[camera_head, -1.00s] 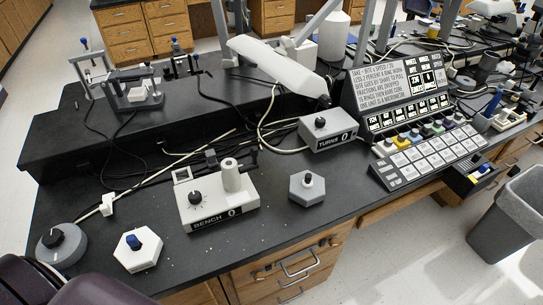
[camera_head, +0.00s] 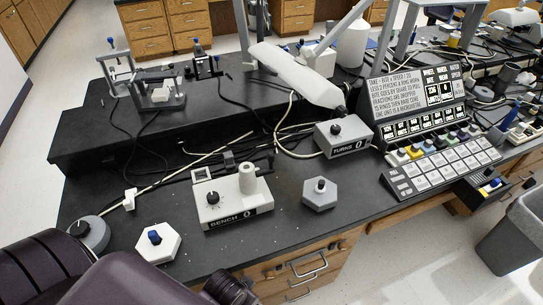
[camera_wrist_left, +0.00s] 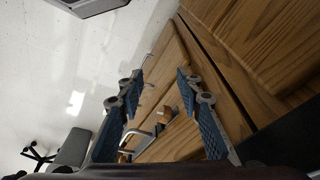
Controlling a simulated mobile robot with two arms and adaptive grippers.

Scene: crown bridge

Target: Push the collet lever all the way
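I cannot pick out the collet lever for certain. The white box labelled BENCH (camera_head: 233,205) has a black knob (camera_head: 213,198), an upright white cylinder (camera_head: 248,179) and a dark bar behind it. My left arm (camera_head: 135,275) enters at the lower left of the head view, in front of the bench's near edge. In the left wrist view my left gripper (camera_wrist_left: 161,75) is open and empty, its blue-padded fingers apart over wooden drawer fronts (camera_wrist_left: 180,95) and the pale floor. My right gripper is in neither view.
Hexagonal pucks stand left (camera_head: 158,242) and right (camera_head: 320,193) of the BENCH box. A round grey knob base (camera_head: 90,234) is beside my arm. The TURNS box (camera_head: 343,136), a keypad (camera_head: 440,170) and loose cables occupy the bench. A grey bin (camera_head: 512,240) stands at right.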

